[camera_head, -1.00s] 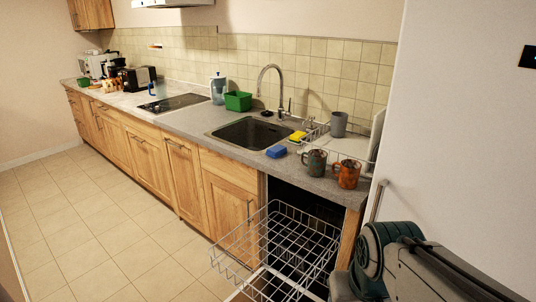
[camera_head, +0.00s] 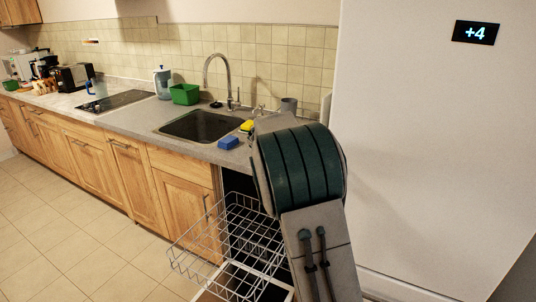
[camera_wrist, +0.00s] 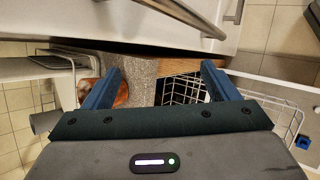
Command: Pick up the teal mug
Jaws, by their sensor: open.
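The teal mug is not visible now; in the head view my arm covers the counter end where a dark greenish mug and an orange-brown mug stood earlier. In the wrist view an orange-brown mug (camera_wrist: 121,96) shows in part beside and behind my left finger. My gripper (camera_wrist: 160,70) is open, with both blue fingers apart and nothing held between them. The grey counter end (camera_wrist: 141,78) and its wooden side panel show between the fingers. My gripper itself is hidden in the head view.
A pulled-out wire dishwasher rack (camera_head: 235,240) stands below the counter. A tall white fridge-like unit (camera_head: 420,150) is close on the right. A grey cup (camera_head: 289,104), a blue sponge (camera_head: 229,143) and the sink (camera_head: 198,126) are nearby. Handles (camera_wrist: 185,15) cross the top of the wrist view.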

